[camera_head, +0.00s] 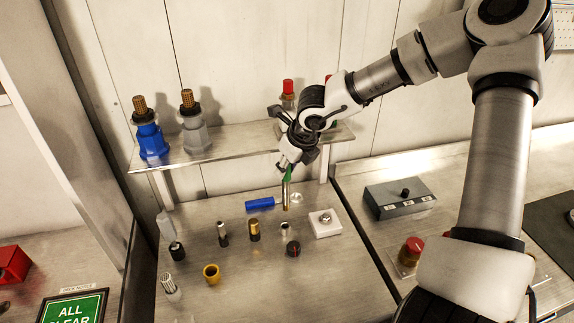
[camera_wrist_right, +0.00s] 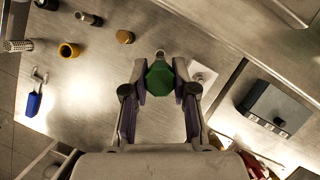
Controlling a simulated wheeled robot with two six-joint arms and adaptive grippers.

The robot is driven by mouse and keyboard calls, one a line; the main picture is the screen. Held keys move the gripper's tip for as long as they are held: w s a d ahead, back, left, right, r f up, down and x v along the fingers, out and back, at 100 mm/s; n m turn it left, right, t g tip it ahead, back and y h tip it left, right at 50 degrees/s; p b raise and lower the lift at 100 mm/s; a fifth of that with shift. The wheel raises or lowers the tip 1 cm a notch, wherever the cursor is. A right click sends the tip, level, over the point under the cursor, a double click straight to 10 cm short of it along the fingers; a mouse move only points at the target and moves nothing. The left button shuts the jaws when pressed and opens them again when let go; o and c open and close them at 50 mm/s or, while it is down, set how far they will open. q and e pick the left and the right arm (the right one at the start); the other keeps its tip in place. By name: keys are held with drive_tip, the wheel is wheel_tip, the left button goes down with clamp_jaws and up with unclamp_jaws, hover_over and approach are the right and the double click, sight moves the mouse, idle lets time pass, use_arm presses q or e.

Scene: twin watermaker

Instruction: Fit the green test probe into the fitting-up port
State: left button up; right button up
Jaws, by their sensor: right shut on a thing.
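The green test probe (camera_head: 286,194) has a green head and a long metallic shaft. My right gripper (camera_head: 290,164) is shut on its green head and holds it roughly upright, shaft down, above the metal bench. In the right wrist view the green head (camera_wrist_right: 160,78) sits between the two fingers of the right gripper (camera_wrist_right: 160,84). A white block with a round metal fitting (camera_head: 325,221) lies to the right of the probe; I cannot tell if it is the fitting-up port. In the right wrist view a finger partly hides this block (camera_wrist_right: 203,76). My left gripper is not in view.
A blue-handled piece (camera_head: 260,204), a yellow ring (camera_head: 211,273), a brass cylinder (camera_head: 254,230) and several small fittings stand on the bench. A shelf (camera_head: 225,148) behind holds blue and grey bottle-like parts. A grey control box (camera_head: 400,198) and a red button (camera_head: 412,246) are at right.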

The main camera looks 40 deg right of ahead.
sight(288, 180)
wheel_tip(288, 180, down, 6)
drive_tip(key=b, duration=0.4)
drive_tip(key=shift+w+r, duration=0.1)
drive_tip(key=shift+r, duration=0.15)
drive_tip(key=shift+w+f+b, duration=0.15)
drive_tip(key=shift+f+b, duration=0.05)
drive_tip(key=shift+b, duration=0.1)
drive_tip(key=shift+r, duration=0.1)
drive_tip(key=shift+p, duration=0.65)
idle(0.6)
